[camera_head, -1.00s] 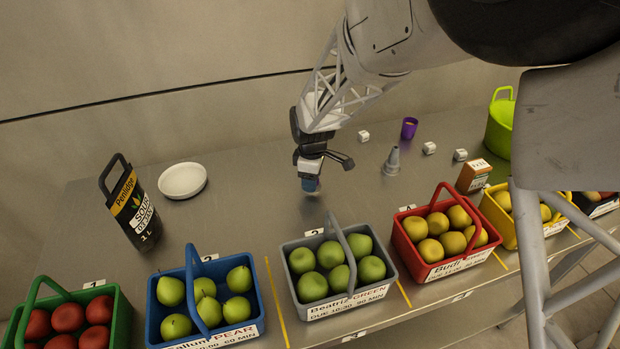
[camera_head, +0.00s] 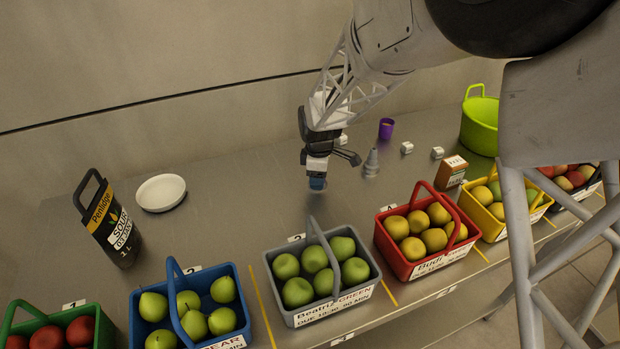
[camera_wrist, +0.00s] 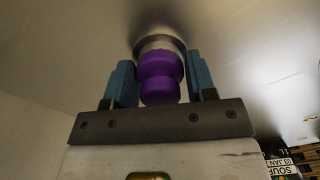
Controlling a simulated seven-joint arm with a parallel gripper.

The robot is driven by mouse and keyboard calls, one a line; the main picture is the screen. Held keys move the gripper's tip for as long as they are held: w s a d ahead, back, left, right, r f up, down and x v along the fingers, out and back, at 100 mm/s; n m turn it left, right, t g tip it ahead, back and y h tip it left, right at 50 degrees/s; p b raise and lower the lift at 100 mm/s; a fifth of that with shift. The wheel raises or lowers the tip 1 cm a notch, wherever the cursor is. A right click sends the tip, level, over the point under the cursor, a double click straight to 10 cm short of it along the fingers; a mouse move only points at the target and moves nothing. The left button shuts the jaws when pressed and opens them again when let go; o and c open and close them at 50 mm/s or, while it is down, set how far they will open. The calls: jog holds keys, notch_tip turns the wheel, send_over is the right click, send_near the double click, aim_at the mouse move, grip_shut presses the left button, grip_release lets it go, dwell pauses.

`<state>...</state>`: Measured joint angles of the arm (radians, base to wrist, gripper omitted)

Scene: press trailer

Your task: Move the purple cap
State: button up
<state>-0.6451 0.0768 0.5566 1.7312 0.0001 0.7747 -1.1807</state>
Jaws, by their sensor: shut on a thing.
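My gripper (camera_head: 317,184) is over the steel table, behind the grey basket and left of the grey cone. In the wrist view, its blue fingers (camera_wrist: 160,85) are shut on a rounded purple piece, which I take for the purple cap (camera_wrist: 160,80). A pale, greyish round part shows just beyond the purple piece. In the head view the fingers hide the held piece, and I cannot tell whether it touches the table. A separate purple cup (camera_head: 386,130) stands farther back on the right.
Fruit baskets line the front edge, including blue (camera_head: 232,285), grey (camera_head: 330,312) and red (camera_head: 425,268). A white plate (camera_head: 161,193) and black bottle (camera_head: 110,225) are left. The grey cone (camera_head: 371,164), white cubes (camera_head: 406,148) and green tub (camera_head: 480,125) are right. Table between plate and gripper is clear.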

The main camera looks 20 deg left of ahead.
aim_at(333, 182)
jog(key=shift+w+d+f, duration=0.25)
jog(key=shift+w+d, duration=0.45)
jog(key=shift+d, duration=0.15)
jog(key=shift+w+d+f, duration=0.2)
jog(key=shift+w+d, duration=0.45)
jog(key=shift+d, duration=0.2)
jog(key=o, duration=1.1)
jog(key=shift+w+r, duration=0.1)
jog(key=shift+r, duration=0.05)
jog(key=shift+c, duration=0.2)
jog(key=shift+r, duration=0.1)
jog(key=shift+a+r, duration=0.1)
jog(key=shift+r, duration=0.05)
notch_tip(333, 182, up, 8)
jog(key=shift+f, duration=0.25)
